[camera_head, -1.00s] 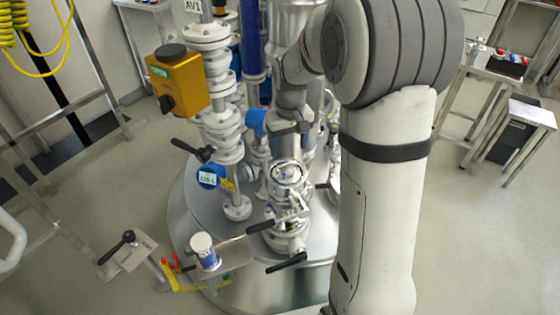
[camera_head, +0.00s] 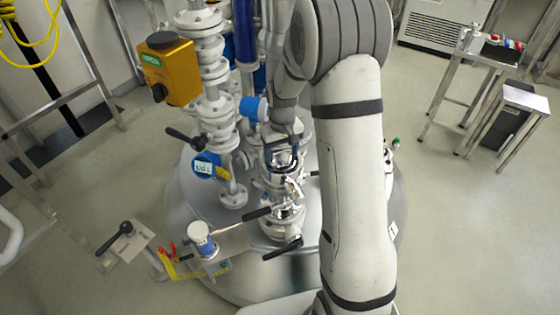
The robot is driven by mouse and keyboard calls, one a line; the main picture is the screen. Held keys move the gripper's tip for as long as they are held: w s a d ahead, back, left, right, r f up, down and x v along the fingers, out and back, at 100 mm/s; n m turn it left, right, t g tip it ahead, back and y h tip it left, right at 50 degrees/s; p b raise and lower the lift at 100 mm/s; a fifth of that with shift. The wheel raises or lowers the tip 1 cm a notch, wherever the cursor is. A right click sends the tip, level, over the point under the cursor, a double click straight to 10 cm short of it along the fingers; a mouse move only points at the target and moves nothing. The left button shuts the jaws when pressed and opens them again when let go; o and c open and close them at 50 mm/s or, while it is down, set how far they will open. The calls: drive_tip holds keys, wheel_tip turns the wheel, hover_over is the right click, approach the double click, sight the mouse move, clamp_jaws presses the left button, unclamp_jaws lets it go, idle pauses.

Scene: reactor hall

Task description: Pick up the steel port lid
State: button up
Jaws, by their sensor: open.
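The steel port lid (camera_head: 282,170) appears as a shiny round top on the flanged port, which stands on the steel reactor vessel (camera_head: 190,240) in the middle of the view. My gripper (camera_head: 283,157) points down directly over the lid, with its jaws open. Its fingertips are very close to the lid. I cannot tell whether they touch it or reach around it. The gripper hides part of the lid, and nothing is seen held.
Black-handled levers (camera_head: 282,249) stick out below the port. A white valve column with an orange box (camera_head: 168,68) stands close on the left. A small shelf with a white-capped jar (camera_head: 201,238) is at front left. Side tables (camera_head: 490,50) stand far right.

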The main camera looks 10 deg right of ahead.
drive_tip(key=shift+c, duration=0.6)
drive_tip(key=c, duration=0.7)
